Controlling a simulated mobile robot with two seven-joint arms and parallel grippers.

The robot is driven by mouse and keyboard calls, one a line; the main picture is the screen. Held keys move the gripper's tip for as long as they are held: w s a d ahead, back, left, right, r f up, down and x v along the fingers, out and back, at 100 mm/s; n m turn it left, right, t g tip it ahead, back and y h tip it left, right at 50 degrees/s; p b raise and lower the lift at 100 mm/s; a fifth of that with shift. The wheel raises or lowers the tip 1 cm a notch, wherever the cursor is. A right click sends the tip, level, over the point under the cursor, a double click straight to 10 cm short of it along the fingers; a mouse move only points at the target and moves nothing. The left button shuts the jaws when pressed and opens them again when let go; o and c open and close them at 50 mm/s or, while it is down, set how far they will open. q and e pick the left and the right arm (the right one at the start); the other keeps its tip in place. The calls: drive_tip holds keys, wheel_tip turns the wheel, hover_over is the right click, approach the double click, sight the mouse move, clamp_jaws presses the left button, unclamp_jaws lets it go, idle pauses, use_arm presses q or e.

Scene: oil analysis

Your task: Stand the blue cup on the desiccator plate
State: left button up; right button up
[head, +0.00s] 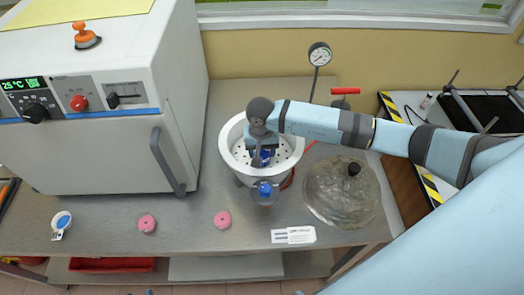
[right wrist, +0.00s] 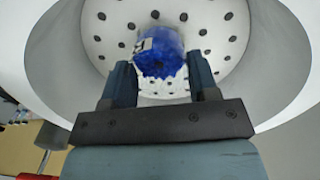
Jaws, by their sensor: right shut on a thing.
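The desiccator is an open white bowl (head: 232,150) on the bench, with a perforated white plate (head: 240,157) inside. The plate with its dark holes fills the right wrist view (right wrist: 215,42). My right gripper (head: 263,160) reaches down into the bowl and is shut on the blue cup (head: 266,155). The cup (right wrist: 160,52) shows between the two fingers in the right wrist view, with a pale label on its side. I cannot tell whether the cup touches the plate. The gripper partly hides the cup in the head view. My left gripper is not in view.
The domed desiccator lid (head: 325,195) lies right of the bowl. A blue-topped clear item (head: 265,191) is at the bowl's front. A gauge (head: 320,54) stands behind, a white oven (head: 100,150) left. Pink pieces (head: 222,219) and a label card (head: 293,236) lie in front.

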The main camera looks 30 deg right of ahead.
drive_tip(key=shift+f, duration=0.65)
drive_tip(key=shift+f, duration=0.1)
drive_tip(key=o, duration=0.9)
drive_tip(key=shift+o, duration=0.2)
